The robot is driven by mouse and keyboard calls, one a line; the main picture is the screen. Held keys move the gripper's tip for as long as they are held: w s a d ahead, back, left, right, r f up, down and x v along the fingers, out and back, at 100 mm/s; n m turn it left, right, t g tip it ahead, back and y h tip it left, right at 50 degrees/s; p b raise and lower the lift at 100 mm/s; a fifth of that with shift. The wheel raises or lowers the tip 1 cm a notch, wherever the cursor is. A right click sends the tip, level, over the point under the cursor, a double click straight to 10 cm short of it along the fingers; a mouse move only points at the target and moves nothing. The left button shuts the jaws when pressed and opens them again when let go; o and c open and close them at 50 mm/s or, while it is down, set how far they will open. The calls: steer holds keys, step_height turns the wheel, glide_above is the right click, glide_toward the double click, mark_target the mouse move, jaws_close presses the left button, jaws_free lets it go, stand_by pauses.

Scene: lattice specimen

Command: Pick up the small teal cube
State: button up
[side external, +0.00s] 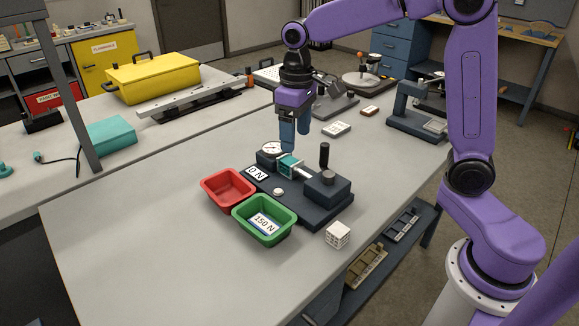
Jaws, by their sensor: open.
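A small teal cube-like piece (288,165) sits on the dark test fixture (318,206), between the round dial gauge (271,148) and a pale metal bar. My gripper (296,143) points down just above the teal piece, with its blue fingers apart and nothing seen between them.
A red bin (228,181) and a green bin (291,214) marked "150 N" stand left of the fixture. A white lattice cube (338,235) lies at the table's front edge. A black upright knob (324,154) rises right of my gripper. The table's left part is clear.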

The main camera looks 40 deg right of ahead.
mark_target(290, 160)
steer(key=w+d+m, duration=0.4)
steer(key=w+d, duration=0.4)
steer(key=w, duration=0.2)
steer(key=f, duration=1.2)
steer(key=shift+a+f, duration=0.2)
steer(key=shift+f, duration=0.05)
steer(key=shift+w+d+f, duration=0.1)
steer(key=shift+d+f, duration=0.1)
steer(key=shift+f, duration=1.05)
steer(key=shift+w+d+f, duration=0.1)
steer(key=shift+d+f, duration=0.05)
steer(key=shift+f, duration=1.1)
steer(key=c, duration=1)
